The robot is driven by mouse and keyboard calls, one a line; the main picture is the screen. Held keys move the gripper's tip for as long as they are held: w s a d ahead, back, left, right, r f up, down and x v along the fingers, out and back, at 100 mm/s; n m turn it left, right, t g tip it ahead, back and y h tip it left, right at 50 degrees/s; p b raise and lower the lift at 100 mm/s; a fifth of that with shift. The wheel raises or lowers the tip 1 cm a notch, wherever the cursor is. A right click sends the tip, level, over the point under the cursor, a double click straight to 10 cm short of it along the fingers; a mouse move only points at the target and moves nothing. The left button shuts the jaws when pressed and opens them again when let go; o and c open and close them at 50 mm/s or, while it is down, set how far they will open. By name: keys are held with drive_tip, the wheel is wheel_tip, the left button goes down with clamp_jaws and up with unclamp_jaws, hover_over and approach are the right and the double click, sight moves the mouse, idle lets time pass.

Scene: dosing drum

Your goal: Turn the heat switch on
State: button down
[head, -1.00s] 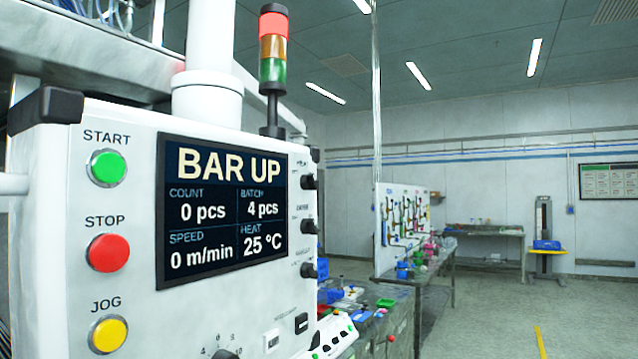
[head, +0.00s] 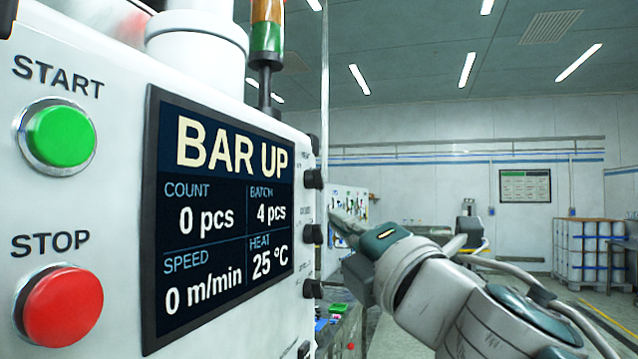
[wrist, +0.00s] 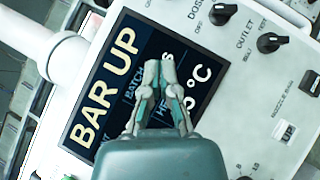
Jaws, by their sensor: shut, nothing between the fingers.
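The white control panel (head: 120,120) fills the left of the head view. Its dark screen (head: 220,215) reads BAR UP and HEAT 25 °C. Right of the screen is a column of black knobs, seen edge-on: top (head: 313,179), middle (head: 312,234) and lower (head: 312,289). Their labels are unreadable there. The wrist view shows a knob under a partly cut label starting DOS (wrist: 222,13) and one labelled OUTLET (wrist: 269,42). I cannot make out a heat switch label. My gripper (wrist: 159,68) is shut and empty, in front of the screen in the wrist view, apart from the knobs.
A green START button (head: 60,136) and red STOP button (head: 62,307) are on the panel's left. A signal tower (head: 266,40) stands above. Background benches stand beyond the panel.

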sight(309, 174)
drive_tip(key=x, duration=0.9)
drive_tip(key=shift+w+a, duration=0.2)
drive_tip(key=shift+a, duration=0.1)
drive_tip(key=shift+w+d+r, duration=0.35)
drive_tip(key=shift+w, duration=0.25)
drive_tip(key=shift+w+d+r, duration=0.35)
drive_tip(key=shift+w, duration=0.2)
drive_tip(key=shift+w+d+r, duration=0.35)
drive_tip(key=shift+w+r, duration=0.05)
drive_tip(key=shift+w, duration=0.2)
drive_tip(key=shift+a, duration=0.3)
drive_tip(key=shift+d+r, duration=0.1)
drive_tip(key=shift+d, duration=0.05)
drive_tip(key=shift+r, duration=0.4)
